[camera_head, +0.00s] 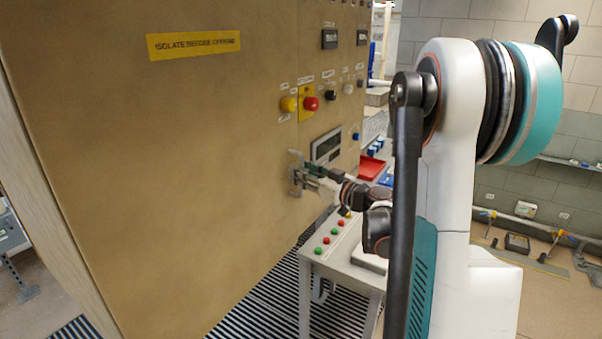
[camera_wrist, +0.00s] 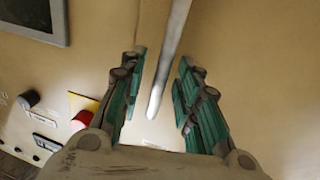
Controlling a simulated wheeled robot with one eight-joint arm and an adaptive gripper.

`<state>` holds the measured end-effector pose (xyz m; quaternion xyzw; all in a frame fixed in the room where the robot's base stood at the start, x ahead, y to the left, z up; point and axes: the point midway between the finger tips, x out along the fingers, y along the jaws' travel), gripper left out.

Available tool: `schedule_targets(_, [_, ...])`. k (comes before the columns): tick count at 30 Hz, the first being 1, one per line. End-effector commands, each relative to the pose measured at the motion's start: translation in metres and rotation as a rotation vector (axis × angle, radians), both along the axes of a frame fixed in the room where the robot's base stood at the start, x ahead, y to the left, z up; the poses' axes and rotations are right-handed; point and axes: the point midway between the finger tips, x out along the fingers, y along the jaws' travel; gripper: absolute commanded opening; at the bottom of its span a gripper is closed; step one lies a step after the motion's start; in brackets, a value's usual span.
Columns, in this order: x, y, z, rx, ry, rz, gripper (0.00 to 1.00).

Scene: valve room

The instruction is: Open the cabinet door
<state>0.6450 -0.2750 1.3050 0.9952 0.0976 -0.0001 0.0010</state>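The cabinet door (camera_head: 150,190) is a large tan panel filling the left of the head view, with a yellow "isolate before opening" label (camera_head: 193,45). I see no clear gap at the door. A grey bar handle (camera_head: 295,174) stands on its right part. My gripper (camera_head: 314,173) is at the handle, partly hidden by its own links. In the wrist view, the handle (camera_wrist: 168,65) runs between the two teal fingers of my gripper (camera_wrist: 160,84). The fingers are spread, with a visible gap on each side of the bar.
A grey console with coloured buttons (camera_head: 340,257) stands below my arm. A red tray (camera_head: 371,168) is behind. Striped floor grating (camera_head: 270,300) lies in front.

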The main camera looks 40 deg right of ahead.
Motion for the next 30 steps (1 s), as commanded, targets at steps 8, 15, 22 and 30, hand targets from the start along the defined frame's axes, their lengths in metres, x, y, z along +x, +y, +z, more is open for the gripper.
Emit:
schedule_targets(8, [0.010,0.002,0.000,0.000,0.000,0.000,0.30])
schedule_targets(15, [0.010,0.002,0.000,0.000,0.000,0.000,0.15])
schedule_targets(22, [0.010,0.002,0.000,0.000,0.000,0.000,0.00])
schedule_targets(30, [-0.004,-0.006,0.000,0.000,0.000,-0.023,0.00])
